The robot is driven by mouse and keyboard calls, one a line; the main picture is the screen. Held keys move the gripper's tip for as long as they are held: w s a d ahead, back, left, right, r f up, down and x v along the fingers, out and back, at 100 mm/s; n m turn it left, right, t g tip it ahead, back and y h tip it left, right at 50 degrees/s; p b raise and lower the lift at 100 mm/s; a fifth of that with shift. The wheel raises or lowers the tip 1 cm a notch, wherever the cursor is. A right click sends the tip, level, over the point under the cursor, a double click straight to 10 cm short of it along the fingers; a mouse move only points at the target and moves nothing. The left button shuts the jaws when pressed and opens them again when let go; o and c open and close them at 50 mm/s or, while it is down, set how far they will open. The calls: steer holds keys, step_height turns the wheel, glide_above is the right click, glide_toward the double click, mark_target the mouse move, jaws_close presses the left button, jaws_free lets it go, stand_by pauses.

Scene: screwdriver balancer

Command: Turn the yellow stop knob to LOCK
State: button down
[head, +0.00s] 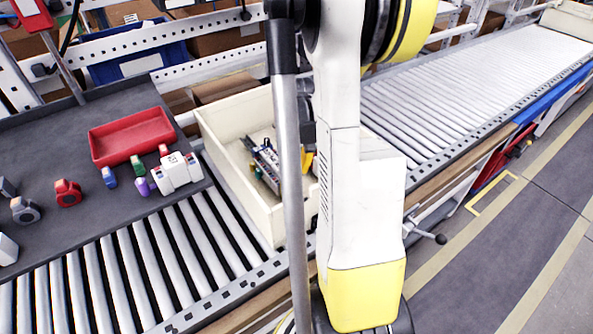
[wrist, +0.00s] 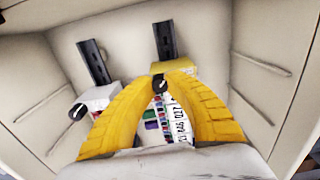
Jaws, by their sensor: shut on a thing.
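The yellow stop knob shows in the wrist view as a small dark round knob (wrist: 158,84) beside a yellow housing (wrist: 182,67), mostly hidden behind the fingers. My gripper (wrist: 160,82) has two curved yellow fingers, shut with their tips on this dark knob. A pale mark shows on the knob, but I cannot read its setting or any LOCK label. In the head view my arm hides most of the knob area; only a bit of yellow (head: 308,163) shows beside the grey pole.
The cream crate (head: 238,180) stands on the roller conveyor (head: 140,265), its walls close around my gripper. In the wrist view a white box (wrist: 100,97) with a black knob sits left, and dark rails (wrist: 93,62) rise behind. A red tray (head: 130,135) lies on the grey mat.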

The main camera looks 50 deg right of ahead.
mark_target(297, 171)
stand_by(0.5)
steer(key=c, duration=1.3)
jaws_free()
step_height(297, 171, up, 12)
steer(key=shift+s, duration=0.1)
